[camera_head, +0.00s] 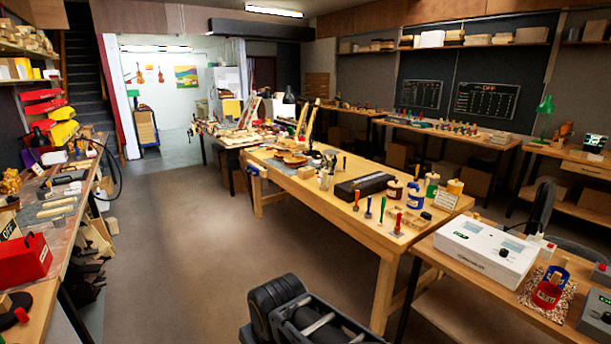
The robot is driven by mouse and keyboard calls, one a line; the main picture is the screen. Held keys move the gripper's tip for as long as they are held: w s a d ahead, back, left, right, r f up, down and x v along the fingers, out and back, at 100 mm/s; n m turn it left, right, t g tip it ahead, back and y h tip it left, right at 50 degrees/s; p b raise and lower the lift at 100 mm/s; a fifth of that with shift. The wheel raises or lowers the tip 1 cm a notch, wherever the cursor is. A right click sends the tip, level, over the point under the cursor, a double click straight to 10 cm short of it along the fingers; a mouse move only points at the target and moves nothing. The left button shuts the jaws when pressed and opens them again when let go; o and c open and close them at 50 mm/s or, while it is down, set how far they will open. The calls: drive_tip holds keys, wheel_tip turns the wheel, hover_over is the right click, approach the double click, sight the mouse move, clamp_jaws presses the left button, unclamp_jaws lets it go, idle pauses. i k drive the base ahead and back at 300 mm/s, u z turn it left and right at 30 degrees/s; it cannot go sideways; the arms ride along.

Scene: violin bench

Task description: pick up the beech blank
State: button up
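I cannot tell for sure which piece is the beech blank. A small pale wood block (306,172) sits on the middle workbench (345,207), near its left edge beside a cup of tools. Several pale wood pieces (56,211) also lie on the left bench, and they are too small to tell apart. Dark parts of my own arm show at the bottom centre, over the floor and apart from the benches. The fingers of my gripper cannot be seen.
The middle workbench holds a violin body (290,159), a black case (363,186), bottles (415,195) and upright colored-handled tools. A white device (485,250) stands on the right bench. A red toolbox (24,258) stands at left. The floor (190,240) between the benches is clear.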

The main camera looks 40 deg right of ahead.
sight(307, 173)
drive_tip(key=u, duration=0.2)
drive_tip(key=i, duration=2.5)
drive_tip(key=z, duration=0.15)
drive_tip(key=i, duration=2)
drive_tip(key=z, duration=1.6)
drive_tip(key=i, duration=1.3)
drive_tip(key=z, duration=1)
drive_tip(key=i, duration=0.25)
drive_tip(key=z, duration=0.2)
